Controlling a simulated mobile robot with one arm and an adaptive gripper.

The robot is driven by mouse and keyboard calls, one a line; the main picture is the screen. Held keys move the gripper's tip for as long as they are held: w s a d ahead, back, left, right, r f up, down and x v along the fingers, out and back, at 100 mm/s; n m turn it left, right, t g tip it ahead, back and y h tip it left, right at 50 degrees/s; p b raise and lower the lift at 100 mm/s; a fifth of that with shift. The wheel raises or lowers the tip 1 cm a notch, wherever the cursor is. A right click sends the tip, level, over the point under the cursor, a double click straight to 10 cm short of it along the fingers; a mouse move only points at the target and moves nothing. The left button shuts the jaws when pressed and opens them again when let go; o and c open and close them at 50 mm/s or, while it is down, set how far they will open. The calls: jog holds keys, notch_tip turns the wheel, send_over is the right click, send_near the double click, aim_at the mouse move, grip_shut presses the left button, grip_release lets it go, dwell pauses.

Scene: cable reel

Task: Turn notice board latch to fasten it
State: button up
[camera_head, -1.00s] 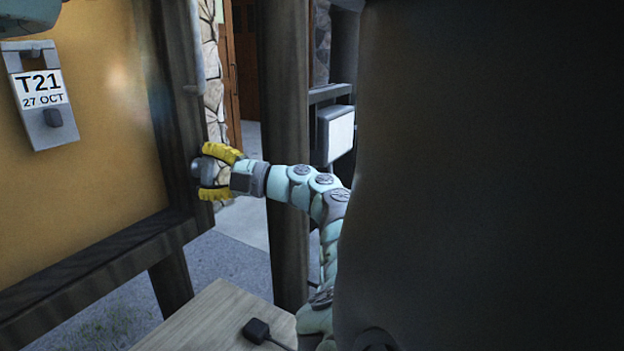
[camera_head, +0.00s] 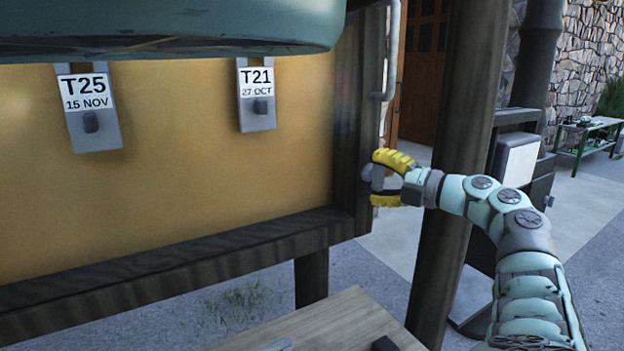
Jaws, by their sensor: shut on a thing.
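The notice board (camera_head: 200,190) has a tan panel in a dark wooden frame and fills the left of the view. My gripper (camera_head: 378,180), with yellow fingers, is at the outer right side of the frame's right post. Its fingers are shut on a small grey piece (camera_head: 372,173) at that post, which looks like the latch. The fingers and the post hide most of it, so its exact angle cannot be told.
Two grey tag holders, T25 (camera_head: 90,122) and T21 (camera_head: 257,107), hang on the board. A dark wooden post (camera_head: 465,130) stands behind my arm. A wooden tabletop (camera_head: 320,325) lies below. A green bench (camera_head: 590,130) stands far right.

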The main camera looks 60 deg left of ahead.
jog(key=shift+w, duration=0.1)
jog(key=o, duration=1.2)
jog(key=shift+v, duration=6)
jog(key=shift+d, duration=0.1)
